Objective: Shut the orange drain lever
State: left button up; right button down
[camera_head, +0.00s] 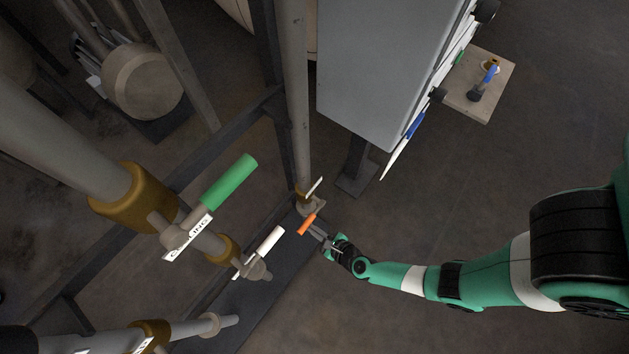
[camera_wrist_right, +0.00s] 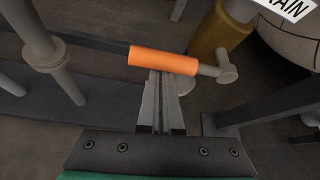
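The orange drain lever (camera_head: 307,224) is a short orange handle on a valve low on the vertical pipe, just left of my right gripper (camera_head: 318,232). In the right wrist view the orange handle (camera_wrist_right: 163,61) lies crosswise over the fingertips of my right gripper (camera_wrist_right: 162,75) and hides their ends. The two fingers are close together, with only a thin gap, and are not around the handle. Whether they touch it I cannot tell for sure. A white tag ending in "AIN" (camera_wrist_right: 288,8) shows beside the brass valve body (camera_wrist_right: 215,35). My left gripper is not in view.
A green lever (camera_head: 229,182) and a white-handled lever (camera_head: 262,248) sit on pipes to the left. A grey cabinet (camera_head: 385,70) stands above, with a blue handle (camera_head: 415,125) on its side.

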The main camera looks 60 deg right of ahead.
jog(key=shift+w+r, duration=0.1)
jog(key=shift+w, duration=0.05)
dwell(0.4)
notch_tip(320, 180, down, 6)
jog(key=r+b, duration=0.1)
jog(key=b, duration=0.5)
jog(key=d+p+v, duration=0.1)
jog(key=p+v, duration=0.6)
jog(key=v, duration=0.4)
jog(key=shift+s+r, duration=0.25)
jog(key=shift+r, duration=0.05)
jog(key=shift+d, duration=0.1)
